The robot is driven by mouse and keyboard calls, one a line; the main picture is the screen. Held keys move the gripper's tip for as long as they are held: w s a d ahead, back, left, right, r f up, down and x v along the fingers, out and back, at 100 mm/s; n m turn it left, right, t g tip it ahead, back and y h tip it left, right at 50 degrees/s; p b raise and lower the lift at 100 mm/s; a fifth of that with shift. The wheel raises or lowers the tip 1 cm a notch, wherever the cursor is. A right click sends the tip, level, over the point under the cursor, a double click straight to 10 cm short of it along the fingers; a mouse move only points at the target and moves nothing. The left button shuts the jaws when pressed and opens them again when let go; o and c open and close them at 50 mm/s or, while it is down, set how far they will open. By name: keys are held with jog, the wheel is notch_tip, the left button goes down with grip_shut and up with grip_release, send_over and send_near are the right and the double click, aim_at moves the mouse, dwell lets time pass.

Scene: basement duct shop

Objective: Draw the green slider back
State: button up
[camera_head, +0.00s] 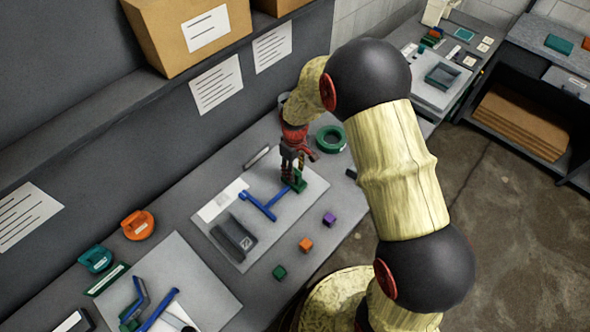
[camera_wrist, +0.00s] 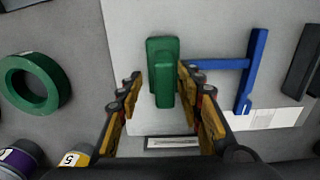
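The green slider (camera_head: 299,184) stands on a pale grey board (camera_head: 240,262) on the bench, at the end of a blue bar piece (camera_head: 262,206). In the wrist view the green slider (camera_wrist: 161,62) is a block with a raised grip, and the blue bar (camera_wrist: 250,72) lies to its right. My gripper (camera_head: 291,165) is down over the slider. In the wrist view my gripper (camera_wrist: 158,88) is open, with one finger on each side of the grip. The right finger is very close to the grip; I cannot tell whether it touches. A gap shows on the left.
A dark grey block (camera_head: 233,238) sits on the same board. A green tape roll (camera_head: 330,139) lies behind my gripper. Purple (camera_head: 329,219), orange (camera_head: 306,244) and green (camera_head: 279,272) cubes line the front. Another board with blue pieces (camera_head: 160,310) is at lower left.

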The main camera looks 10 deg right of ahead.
aim_at(298, 187)
jog(key=shift+r, duration=0.1)
notch_tip(298, 187, up, 12)
dwell(0.5)
dwell(0.5)
jog(key=s+d+r+m+t+b, duration=0.1)
jog(key=s+r+m+t+b, duration=0.1)
jog(key=s+r, duration=0.3)
jog(key=s+d+r+m+t+b, duration=0.1)
jog(key=s+r, duration=0.4)
jog(key=s, duration=0.7)
jog(key=s+d+r+m+t+b, duration=0.2)
jog(key=s+d+r+m+b, duration=0.1)
jog(key=s, duration=0.5)
jog(key=shift+s+d+r+m+t+b, duration=0.15)
jog(key=shift+s+r+m+t+b, duration=0.2)
jog(key=shift+r+b, duration=0.7)
jog(key=shift+f, duration=0.15)
